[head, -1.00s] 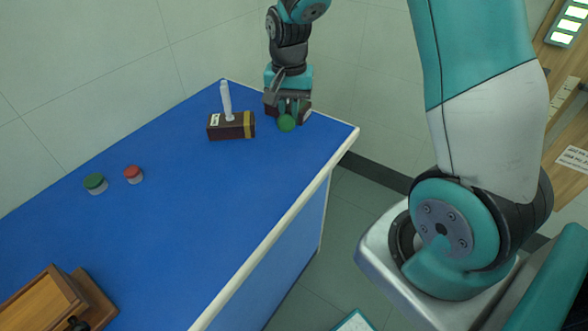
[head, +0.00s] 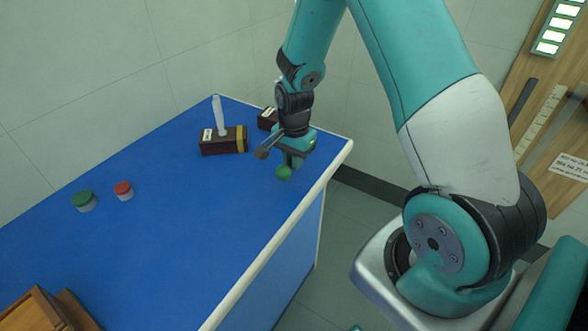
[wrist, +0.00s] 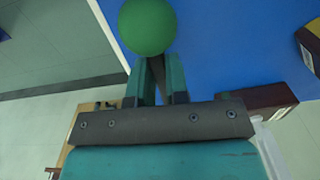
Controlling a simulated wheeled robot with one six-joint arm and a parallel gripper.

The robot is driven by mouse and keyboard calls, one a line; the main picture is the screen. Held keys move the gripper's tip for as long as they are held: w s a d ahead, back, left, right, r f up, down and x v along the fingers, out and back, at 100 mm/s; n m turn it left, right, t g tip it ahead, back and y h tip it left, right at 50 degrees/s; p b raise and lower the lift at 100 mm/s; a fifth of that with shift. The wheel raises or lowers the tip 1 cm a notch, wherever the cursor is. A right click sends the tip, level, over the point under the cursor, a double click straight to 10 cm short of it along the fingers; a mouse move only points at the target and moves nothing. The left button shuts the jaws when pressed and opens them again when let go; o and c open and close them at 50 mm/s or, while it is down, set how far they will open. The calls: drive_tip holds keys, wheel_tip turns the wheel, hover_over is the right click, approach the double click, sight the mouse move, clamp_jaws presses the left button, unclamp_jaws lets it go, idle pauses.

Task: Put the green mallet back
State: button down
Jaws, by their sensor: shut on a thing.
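The green mallet shows as a round green head (head: 284,172) just below my gripper (head: 292,160), over the right part of the blue bench. My gripper is shut on the mallet. In the wrist view the green head (wrist: 147,27) lies just beyond the fingertips (wrist: 161,78), and a dark strip shows between the fingers; most of the handle is hidden. A dark brown block (head: 267,119) stands at the back corner, partly hidden by my arm. Another dark block with a gold band (head: 222,141) stands left of it, with a white-handled tool (head: 219,115) upright at it.
A green-lidded jar (head: 84,201) and a red-lidded jar (head: 123,191) stand on the left of the blue bench (head: 180,240). A wooden box (head: 38,312) sits at the near left. The bench middle is clear. A wall is close behind.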

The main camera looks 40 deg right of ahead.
sight(294, 180)
drive_tip(key=shift+f, duration=2.1)
drive_tip(key=shift+f, duration=0.1)
drive_tip(key=c, duration=1.1)
unclamp_jaws()
wheel_tip(294, 180, up, 12)
drive_tip(key=shift+f+b, duration=0.15)
drive_tip(key=shift+b, duration=0.45)
drive_tip(key=s+a+r+n+y, duration=0.2)
drive_tip(key=s+a+r+n, duration=0.4)
drive_tip(key=a+r+n, duration=0.4)
drive_tip(key=s+a+r+n+y, duration=0.1)
drive_tip(key=s+a+r+n, duration=0.1)
drive_tip(key=s+a+n, duration=0.3)
drive_tip(key=s+a+r+n+y, duration=0.1)
drive_tip(key=s+a+r+n, duration=0.2)
drive_tip(key=s, duration=0.7)
drive_tip(key=a+n, duration=0.2)
drive_tip(key=n, duration=0.1)
drive_tip(key=shift+s+a, duration=0.3)
drive_tip(key=shift+a, duration=0.1)
